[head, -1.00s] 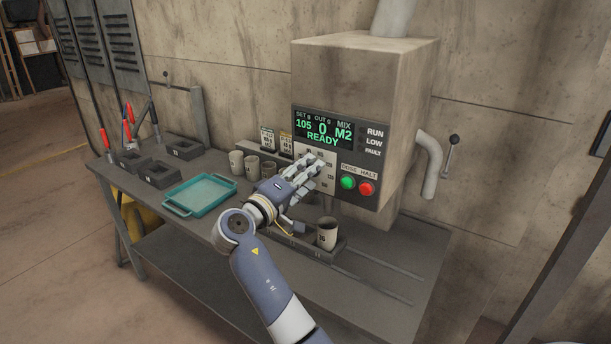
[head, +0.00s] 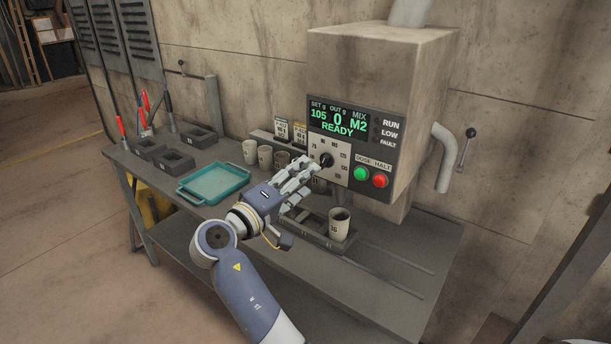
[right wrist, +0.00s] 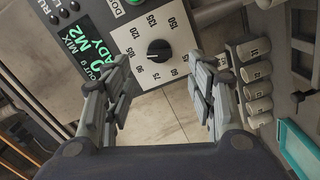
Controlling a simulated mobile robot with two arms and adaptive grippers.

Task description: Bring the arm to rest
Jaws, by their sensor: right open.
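My right gripper (head: 292,185) is in front of the dosing machine (head: 385,75), just below and left of its dial (head: 326,160). It is open and empty, and its two fingers (right wrist: 160,92) stand wide apart in the right wrist view. The black dial knob (right wrist: 159,50) shows between and beyond the fingers, touched by neither. The machine's display (head: 338,120) reads SET 105, OUT 0, MIX M2 and READY. My left gripper is not in view.
A cup (head: 340,224) stands in a tray (head: 313,236) below the machine. Several cups (head: 265,157) stand left of it in a row. Red-handled tools (head: 121,127) stand at the far left.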

